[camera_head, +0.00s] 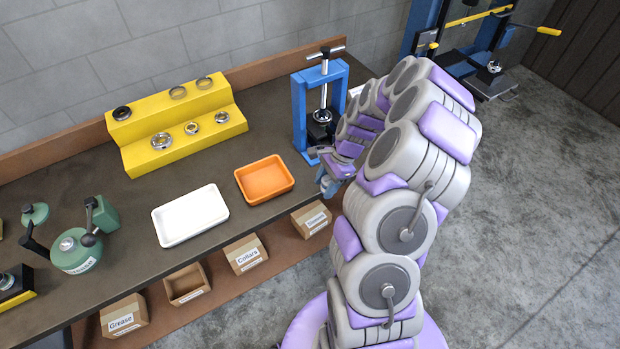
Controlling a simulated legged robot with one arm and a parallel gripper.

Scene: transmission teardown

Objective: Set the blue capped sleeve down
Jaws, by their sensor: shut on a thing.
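My gripper (329,172) is at the table's front edge, to the right of the orange tray and in front of the blue press. It is shut on a small blue thing (327,187), which looks like the blue capped sleeve. The sleeve hangs below the fingers, near the edge of the bench top. My arm hides part of it, and its cap cannot be made out. I cannot tell whether it touches the bench.
An orange tray (264,187) and a white tray (158,231) lie empty on the bench (120,199). A blue press (298,105) stands behind my gripper. A yellow stepped rack (150,118) holds several rings. A green pot (82,262) stands at left. Labelled boxes sit below.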

